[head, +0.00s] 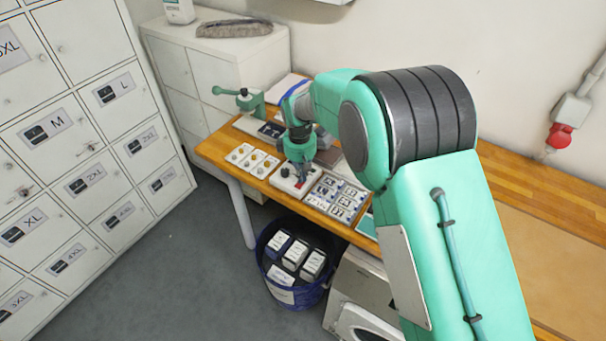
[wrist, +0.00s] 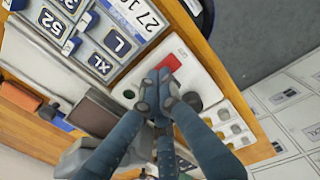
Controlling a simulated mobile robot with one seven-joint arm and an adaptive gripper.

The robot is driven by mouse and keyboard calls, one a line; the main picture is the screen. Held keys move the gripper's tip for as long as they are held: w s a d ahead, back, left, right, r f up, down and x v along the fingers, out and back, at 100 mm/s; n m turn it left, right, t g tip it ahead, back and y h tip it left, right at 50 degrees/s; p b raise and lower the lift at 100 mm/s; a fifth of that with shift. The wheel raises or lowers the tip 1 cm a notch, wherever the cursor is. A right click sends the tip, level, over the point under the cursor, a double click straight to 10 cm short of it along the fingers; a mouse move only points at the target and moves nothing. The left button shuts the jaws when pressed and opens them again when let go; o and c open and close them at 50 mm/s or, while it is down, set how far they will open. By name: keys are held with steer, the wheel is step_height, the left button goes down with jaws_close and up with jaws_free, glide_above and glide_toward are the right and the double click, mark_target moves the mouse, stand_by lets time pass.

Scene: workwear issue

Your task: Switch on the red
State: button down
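A white switch box (head: 284,184) stands on the wooden bench near its front edge. Its red switch (head: 301,183) shows just below my gripper (head: 302,172). In the wrist view the red switch (wrist: 172,60) is partly hidden behind my fingertips (wrist: 160,88), and a dark round knob (wrist: 191,101) sits on the same white box (wrist: 203,79). My fingers are together with nothing visible between them. They point down at the box, right by the red switch. I cannot tell whether they touch it or which way the switch is set.
Blue-and-white size tiles (head: 338,198) lie right of the box, and a tray of small buttons (head: 252,160) lies left. A green hand press (head: 246,100) stands behind. A blue basket of boxes (head: 299,297) is on the floor below the edge. Lockers (head: 75,150) stand at left.

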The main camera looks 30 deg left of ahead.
steer(key=shift+s+r, duration=0.15)
steer(key=shift+r, duration=0.1)
stand_by(0.3)
steer(key=shift+s+r+p, duration=0.1)
steer(key=shift+r+p, duration=0.5)
steer(key=shift+r, duration=0.25)
step_height(320, 180, up, 12)
steer(key=s+p, duration=0.1)
steer(key=p, duration=0.1)
steer(key=shift+s, duration=0.35)
steer(key=shift+w+f+t+b, duration=0.2)
steer(key=shift+w+t+b, duration=0.15)
steer(key=shift+b, duration=1.1)
steer(key=shift+w+r+b, duration=0.2)
steer(key=shift+r+b, duration=0.05)
steer(key=shift+b, duration=0.2)
steer(key=b, duration=0.3)
glide_toward(298, 185)
steer(key=w+f, duration=0.1)
steer(key=f, duration=0.1)
steer(key=w+f, duration=0.1)
steer(key=f, duration=0.1)
steer(key=w+f, duration=0.2)
steer(key=shift+f, duration=0.15)
steer(key=shift+w+d+p, duration=0.1)
steer(key=shift+w+p, duration=0.05)
steer(key=shift+p, duration=0.4)
